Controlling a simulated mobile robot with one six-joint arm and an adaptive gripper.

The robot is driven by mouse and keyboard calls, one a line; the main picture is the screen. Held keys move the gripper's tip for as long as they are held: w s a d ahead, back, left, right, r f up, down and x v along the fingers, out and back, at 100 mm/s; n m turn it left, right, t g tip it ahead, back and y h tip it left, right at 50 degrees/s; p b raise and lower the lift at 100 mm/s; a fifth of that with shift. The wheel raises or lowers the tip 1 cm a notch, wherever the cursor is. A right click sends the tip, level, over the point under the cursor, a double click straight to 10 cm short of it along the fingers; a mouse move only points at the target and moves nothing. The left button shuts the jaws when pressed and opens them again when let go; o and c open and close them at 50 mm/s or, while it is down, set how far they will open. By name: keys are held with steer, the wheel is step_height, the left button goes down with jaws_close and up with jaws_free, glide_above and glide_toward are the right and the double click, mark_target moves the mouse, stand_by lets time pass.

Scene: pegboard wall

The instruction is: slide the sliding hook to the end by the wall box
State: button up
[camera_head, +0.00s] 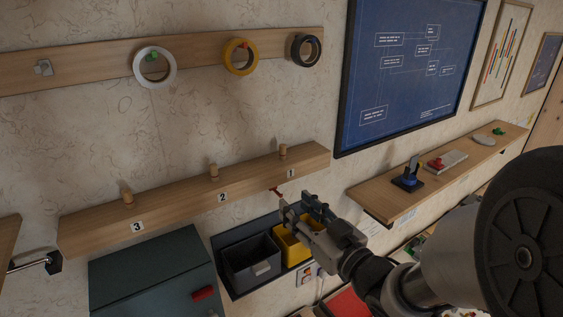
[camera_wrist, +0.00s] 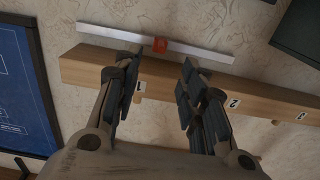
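The sliding hook shows as a small red block (camera_wrist: 160,45) about midway along a thin pale rail (camera_wrist: 108,33) in the wrist view. In the head view the hook is a small red piece (camera_head: 276,190) below the numbered plank, near its 1 end. The wall box is dark teal (camera_head: 150,262) at lower left in the head view; a dark box corner shows at upper right in the wrist view (camera_wrist: 303,32). My gripper (camera_head: 296,202) is open and empty close to the hook. In the wrist view its fingertips (camera_wrist: 161,61) stand either side of the red block, with gaps visible.
The wooden plank (camera_head: 175,210) carries several pegs and numbers 1 to 3. A dark bin (camera_head: 250,262) and a yellow bin (camera_head: 292,247) hang below it. Tape rolls hang above. A wooden shelf (camera_head: 385,200) holding small items is at right.

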mark_target(277, 192)
steer(key=shift+w+a+r+p, duration=0.1)
steer(key=shift+r+p, duration=0.05)
steer(key=shift+p, duration=1)
steer(key=x, duration=0.4)
steer(key=p+x, duration=0.1)
steer(key=x, duration=0.3)
steer(key=shift+w+a+f, duration=0.15)
steer(key=shift+w+f, duration=0.1)
steer(key=shift+w, duration=0.15)
steer(key=shift+c, duration=0.5)
jaws_close()
